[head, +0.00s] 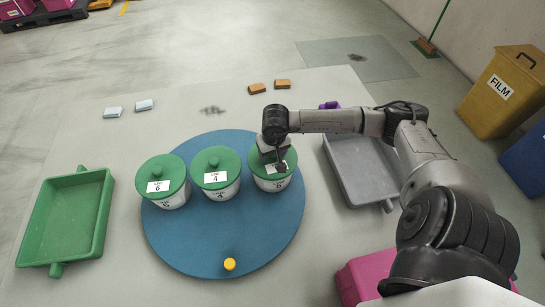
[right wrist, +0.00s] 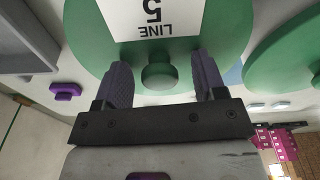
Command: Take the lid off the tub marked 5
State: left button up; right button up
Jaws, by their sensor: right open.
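The tub marked 5 (head: 273,185) is white with a green lid (head: 257,171) and stands at the right of the blue round board. My right gripper (head: 276,158) is over this lid and hides part of it. In the right wrist view, the green lid knob (right wrist: 159,76) sits between the open fingers, with a gap on each side. The lid's label (right wrist: 155,16) reads LINE 5. The lid is on the tub. My left gripper is not in view.
Tubs marked 4 (head: 222,191) and 6 (head: 173,201) stand to the left on the blue board (head: 200,252), which has a yellow knob (head: 230,264). A green tray (head: 65,220) is at left, a grey tray (head: 360,165) at right. Sponge-like blocks (head: 283,84) lie behind.

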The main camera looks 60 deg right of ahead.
jog(key=shift+c, duration=0.2)
jog(key=c, duration=1)
jog(key=shift+o, duration=0.2)
jog(key=shift+r, duration=0.15)
